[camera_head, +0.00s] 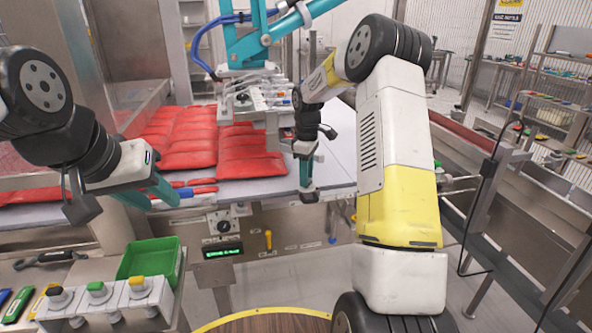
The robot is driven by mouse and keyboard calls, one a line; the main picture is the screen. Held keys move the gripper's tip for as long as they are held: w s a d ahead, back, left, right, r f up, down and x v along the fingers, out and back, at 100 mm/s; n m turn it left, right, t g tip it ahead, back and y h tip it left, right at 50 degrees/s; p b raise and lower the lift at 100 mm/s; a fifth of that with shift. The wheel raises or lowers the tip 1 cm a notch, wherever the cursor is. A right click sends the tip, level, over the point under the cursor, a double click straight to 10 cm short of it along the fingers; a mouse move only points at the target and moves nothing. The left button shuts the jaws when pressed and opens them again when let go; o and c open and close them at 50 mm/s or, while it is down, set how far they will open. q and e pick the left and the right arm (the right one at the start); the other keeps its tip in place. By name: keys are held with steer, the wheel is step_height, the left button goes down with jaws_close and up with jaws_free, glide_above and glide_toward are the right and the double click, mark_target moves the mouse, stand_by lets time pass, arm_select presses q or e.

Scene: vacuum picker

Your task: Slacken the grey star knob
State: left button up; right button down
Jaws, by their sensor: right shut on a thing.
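My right gripper (307,190) points down at the front edge of the grey table, its teal fingers closed. At its fingertips is a small dark grey piece (308,197), which looks like the grey star knob. The fingers cover most of it, so its star shape cannot be made out. My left gripper (156,198) hangs at the left, in front of the table. Its teal fingers stand apart with nothing seen between them.
Red packs (190,140) lie on the table (340,165). A teal vacuum picker (250,45) hangs above them.

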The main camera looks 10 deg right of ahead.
steer(key=c, duration=1)
jaws_free()
steer(key=shift+r, duration=3.95)
